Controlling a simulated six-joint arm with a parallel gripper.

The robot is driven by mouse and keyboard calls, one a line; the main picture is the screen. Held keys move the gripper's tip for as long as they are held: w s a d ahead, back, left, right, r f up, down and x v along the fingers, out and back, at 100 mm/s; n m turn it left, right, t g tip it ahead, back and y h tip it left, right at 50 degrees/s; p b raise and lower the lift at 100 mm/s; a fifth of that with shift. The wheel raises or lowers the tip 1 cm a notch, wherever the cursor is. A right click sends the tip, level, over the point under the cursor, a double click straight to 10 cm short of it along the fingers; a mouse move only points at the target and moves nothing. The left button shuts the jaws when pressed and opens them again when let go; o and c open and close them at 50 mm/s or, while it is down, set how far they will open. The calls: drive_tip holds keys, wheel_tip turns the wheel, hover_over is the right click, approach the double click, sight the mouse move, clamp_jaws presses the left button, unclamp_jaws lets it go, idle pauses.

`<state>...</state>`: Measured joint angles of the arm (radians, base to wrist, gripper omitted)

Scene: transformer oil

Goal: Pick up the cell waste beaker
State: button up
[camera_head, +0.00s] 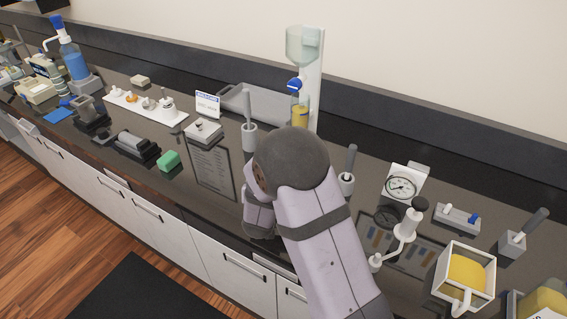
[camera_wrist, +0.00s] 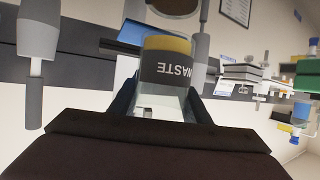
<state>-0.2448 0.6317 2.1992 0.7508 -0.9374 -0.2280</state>
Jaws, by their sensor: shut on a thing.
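The cell waste beaker (camera_wrist: 166,70) is in the middle of the wrist view. It is a clear vessel with a dark band lettered WASTE, upside down in that picture, and a yellow layer at its top edge there. My gripper (camera_wrist: 164,98) is shut on it, with one dark finger on each side. In the head view my own arm hides the gripper and the beaker. I cannot tell whether the beaker touches the bench.
A stand with a clear vessel (camera_head: 302,44) rises behind my arm. A grey tray (camera_head: 262,104) and grey holders (camera_head: 249,139) stand left of it. A gauge (camera_head: 401,185), a white hand crank (camera_head: 405,232) and a square container of yellow liquid (camera_head: 480,250) are at the right.

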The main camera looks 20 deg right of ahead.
drive_tip(key=s+a+p, duration=0.4)
drive_tip(key=s+a, duration=1.3)
drive_tip(key=shift+s+a, duration=0.3)
drive_tip(key=o, duration=0.6)
drive_tip(key=c, duration=0.5)
